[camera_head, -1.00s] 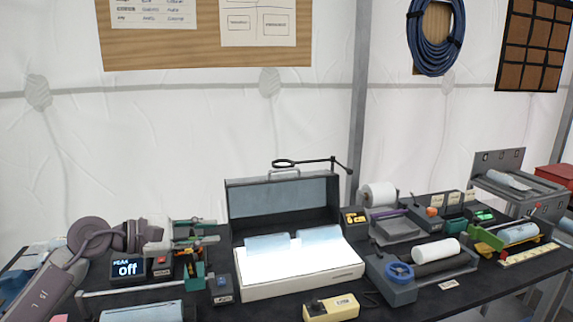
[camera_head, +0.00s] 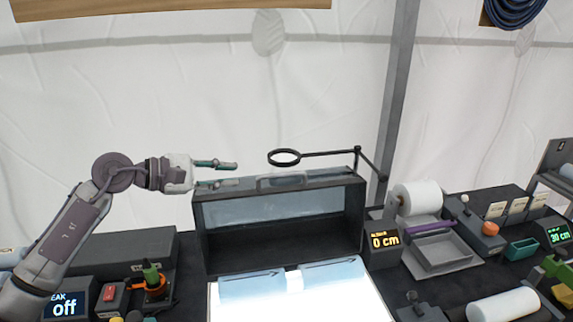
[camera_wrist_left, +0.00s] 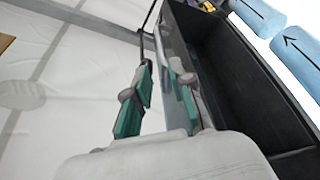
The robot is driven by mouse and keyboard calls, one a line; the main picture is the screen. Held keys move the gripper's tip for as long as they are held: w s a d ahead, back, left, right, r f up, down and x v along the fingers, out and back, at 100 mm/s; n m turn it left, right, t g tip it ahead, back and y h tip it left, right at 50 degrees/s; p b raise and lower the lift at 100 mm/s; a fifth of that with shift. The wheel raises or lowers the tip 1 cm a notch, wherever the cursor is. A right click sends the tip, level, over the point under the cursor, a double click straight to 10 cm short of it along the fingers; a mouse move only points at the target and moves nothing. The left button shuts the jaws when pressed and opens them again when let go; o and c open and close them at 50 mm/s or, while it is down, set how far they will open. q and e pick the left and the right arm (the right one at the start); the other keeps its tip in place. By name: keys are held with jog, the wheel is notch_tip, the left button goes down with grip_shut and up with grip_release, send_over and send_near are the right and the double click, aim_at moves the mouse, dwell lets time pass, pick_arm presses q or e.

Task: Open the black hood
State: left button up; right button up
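The black hood (camera_head: 213,240) stands raised at the back of the bright white light box (camera_head: 374,300), with its dark open inside facing me. A grey handle (camera_head: 280,182) is on its top edge. My left gripper (camera_head: 226,173) is open at the hood's upper left corner, its fingers pointing right toward the handle, with nothing held. In the left wrist view the two teal-padded fingers (camera_wrist_left: 160,100) are apart, and the hood (camera_wrist_left: 225,75) lies just right of them. Whether the right-hand finger touches the hood cannot be told. My right gripper is not in view.
A black ring on a jointed arm (camera_head: 285,157) reaches over the hood from its right. A "0 cm" display (camera_head: 384,241), a paper roll (camera_head: 416,197) and a grey tray (camera_head: 440,252) stand right of it. An "off" display (camera_head: 64,306) and red switch box (camera_head: 109,298) are left.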

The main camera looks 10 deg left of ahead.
aim_at(277, 174)
pick_arm(q)
jog(key=p+x, duration=0.2)
jog(key=x, duration=0.4)
jog(key=p+x, duration=0.3)
jog(key=x, duration=0.3)
jog(key=shift+s+d+r+p, duration=0.1)
jog(key=shift+d+r+p, duration=0.1)
jog(key=shift+d+p, duration=0.15)
jog(key=shift+w+d+f, duration=0.3)
jog(key=shift+d, duration=0.05)
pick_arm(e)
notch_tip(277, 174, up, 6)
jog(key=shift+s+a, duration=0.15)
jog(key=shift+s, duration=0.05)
pick_arm(q)
grip_shut()
